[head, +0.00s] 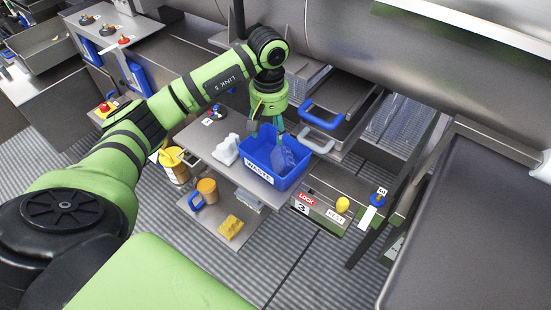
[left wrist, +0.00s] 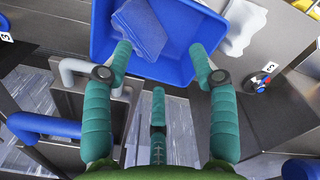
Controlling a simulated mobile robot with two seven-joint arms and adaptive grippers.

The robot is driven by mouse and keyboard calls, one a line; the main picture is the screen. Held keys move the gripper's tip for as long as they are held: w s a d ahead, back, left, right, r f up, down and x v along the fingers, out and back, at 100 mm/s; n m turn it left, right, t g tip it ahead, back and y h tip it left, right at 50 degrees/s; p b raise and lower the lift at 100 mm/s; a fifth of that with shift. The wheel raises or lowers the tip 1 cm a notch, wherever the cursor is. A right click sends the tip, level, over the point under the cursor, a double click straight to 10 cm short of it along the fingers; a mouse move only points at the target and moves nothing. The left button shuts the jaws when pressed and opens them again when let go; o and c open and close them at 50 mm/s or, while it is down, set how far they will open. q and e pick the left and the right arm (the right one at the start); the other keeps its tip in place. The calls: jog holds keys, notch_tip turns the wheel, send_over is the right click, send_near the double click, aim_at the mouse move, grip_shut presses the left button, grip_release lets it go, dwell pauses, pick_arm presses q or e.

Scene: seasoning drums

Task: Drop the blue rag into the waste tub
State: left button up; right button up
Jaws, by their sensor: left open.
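The blue waste tub (head: 262,178), labelled WASTE, stands on a steel shelf, and it fills the top of the left wrist view (left wrist: 178,66). The blue rag (head: 286,157) shows within the tub's opening, a little lighter than the tub; it also shows in the left wrist view (left wrist: 140,30). I cannot tell whether it rests on the tub's floor. My left gripper (head: 268,130) is directly over the tub with its fingers spread open. In the left wrist view the rag lies beyond the fingertips, close to the left one, and is not gripped. My right gripper is not in view.
A white cloth (head: 226,150) lies on the shelf left of the tub. An orange-lidded jar (head: 207,190) and a yellow sponge (head: 230,226) are on the lower shelf. A blue handle (head: 322,111) and a grey handle (head: 316,143) stick out right of the tub.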

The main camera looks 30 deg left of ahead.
pick_arm(q)
notch_tip(320, 180, up, 12)
jog(key=shift+f, duration=0.25)
dwell(0.5)
